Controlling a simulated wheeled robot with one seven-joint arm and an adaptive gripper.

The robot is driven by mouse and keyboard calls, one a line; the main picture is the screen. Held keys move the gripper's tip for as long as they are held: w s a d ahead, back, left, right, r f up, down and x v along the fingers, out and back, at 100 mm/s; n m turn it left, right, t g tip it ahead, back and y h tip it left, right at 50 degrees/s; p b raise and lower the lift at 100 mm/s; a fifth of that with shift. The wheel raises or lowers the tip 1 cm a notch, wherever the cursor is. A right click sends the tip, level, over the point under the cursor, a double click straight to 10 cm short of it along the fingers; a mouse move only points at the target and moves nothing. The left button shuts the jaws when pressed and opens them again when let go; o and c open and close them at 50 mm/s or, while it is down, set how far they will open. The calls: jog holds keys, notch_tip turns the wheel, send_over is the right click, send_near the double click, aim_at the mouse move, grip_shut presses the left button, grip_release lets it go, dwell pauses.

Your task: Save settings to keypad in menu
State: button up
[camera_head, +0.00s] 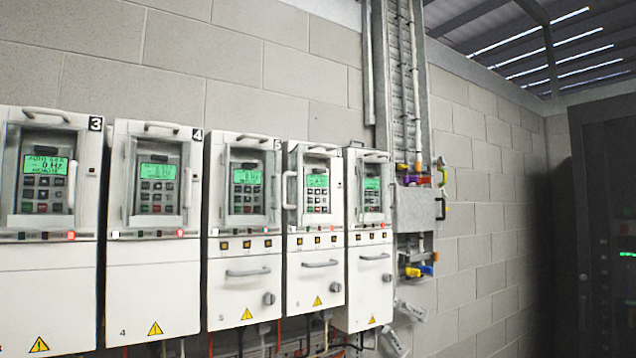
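A row of white drive units hangs on the wall in the head view, each with a keypad with a lit green screen and several buttons. The keypad of drive 3 (45,182) is at the far left; its screen appears to read "AUTO", "0 Hz" and "REMOTE". To its right are the keypads of drive 4 (158,188) and drive 5 (245,189). Two more keypads, on drive 6 (317,189) and drive 7 (372,193), follow; their screen text is too small to read. No menu is legible on any screen. My gripper is not in view.
Handles stick out around the keypads and on the lower covers. A vertical cable tray (404,80) and a grey box (416,208) with coloured locks are right of the row. A dark cabinet (603,230) stands at the far right. Cables hang below the drives.

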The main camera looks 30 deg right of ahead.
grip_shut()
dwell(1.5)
